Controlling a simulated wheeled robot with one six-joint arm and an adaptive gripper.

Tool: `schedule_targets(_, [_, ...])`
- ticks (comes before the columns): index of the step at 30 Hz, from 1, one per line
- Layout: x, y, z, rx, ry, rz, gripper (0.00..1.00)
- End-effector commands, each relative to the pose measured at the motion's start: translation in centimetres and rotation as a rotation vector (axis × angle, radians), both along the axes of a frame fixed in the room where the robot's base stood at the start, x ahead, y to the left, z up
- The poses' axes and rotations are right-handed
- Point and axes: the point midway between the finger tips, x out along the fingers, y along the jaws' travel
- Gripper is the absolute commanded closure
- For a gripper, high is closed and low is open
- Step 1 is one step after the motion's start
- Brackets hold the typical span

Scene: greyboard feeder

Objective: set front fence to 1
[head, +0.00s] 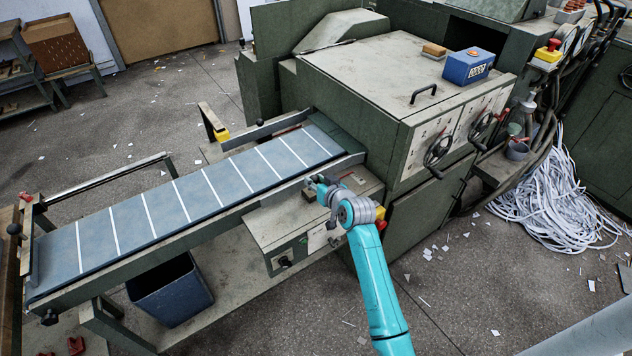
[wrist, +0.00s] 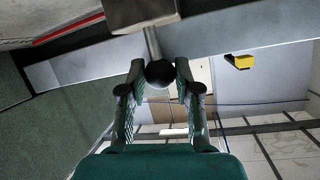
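A blue feeder belt (head: 190,200) with white cross lines runs up to the green machine. A pale metal rail (head: 258,203) lies along its near side and looks like the front fence; the fence's setting cannot be read. My gripper (head: 318,188) is at this near side, by the belt's machine end. In the wrist view a round black knob (wrist: 160,74) on a short metal rod sits between my fingertips (wrist: 160,68), which appear to touch it on both sides. Beyond it are a grey metal bar (wrist: 225,38) and a brown block (wrist: 139,12).
A control box (head: 290,240) stands just below my gripper, with a red-and-yellow stop button (head: 381,219) beside my arm. A far-side rail (head: 262,131) borders the belt. A dark blue bin (head: 170,290) stands under the feeder. The floor in front is mostly clear, with paper scraps.

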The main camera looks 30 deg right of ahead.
Motion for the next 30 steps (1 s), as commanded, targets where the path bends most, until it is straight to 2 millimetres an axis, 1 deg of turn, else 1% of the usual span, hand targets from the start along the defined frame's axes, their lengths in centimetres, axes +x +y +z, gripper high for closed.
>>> schedule_targets(5, [0.0,0.0,0.0,0.0,0.0,0.0,1.0])
schedule_targets(10, [-1.1,0.0,-0.1,0.0,0.001,-0.001,1.0])
schedule_targets(17, [-1.0,0.0,-0.1,0.0,0.001,0.0,1.0])
schedule_targets(18, [-1.0,0.0,0.0,0.0,0.001,0.0,0.58])
schedule_targets(20, [-1.0,0.0,0.0,0.0,0.001,0.0,0.43])
schedule_targets(30, [-1.1,0.0,0.0,0.0,0.0,0.0,0.43])
